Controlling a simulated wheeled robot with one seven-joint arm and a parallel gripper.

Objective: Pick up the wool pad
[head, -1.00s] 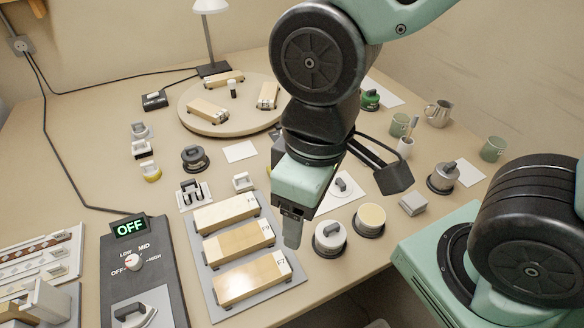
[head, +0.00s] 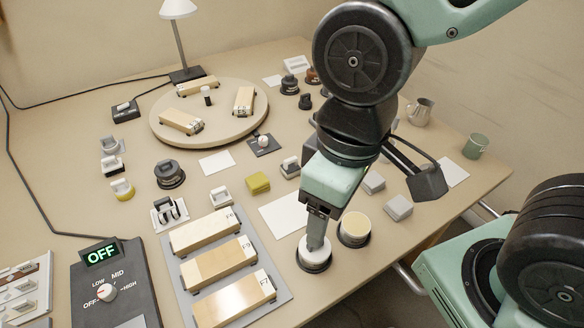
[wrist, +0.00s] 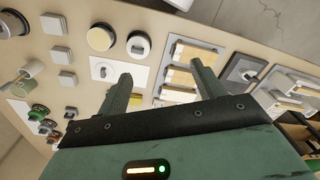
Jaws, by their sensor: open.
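Which piece is the wool pad is not certain.
A grey tray (head: 281,288) with several whetstone blocks lies left of my gripper. A switch box (head: 118,262) reads OFF. A round turntable (head: 222,136) stands at the back.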

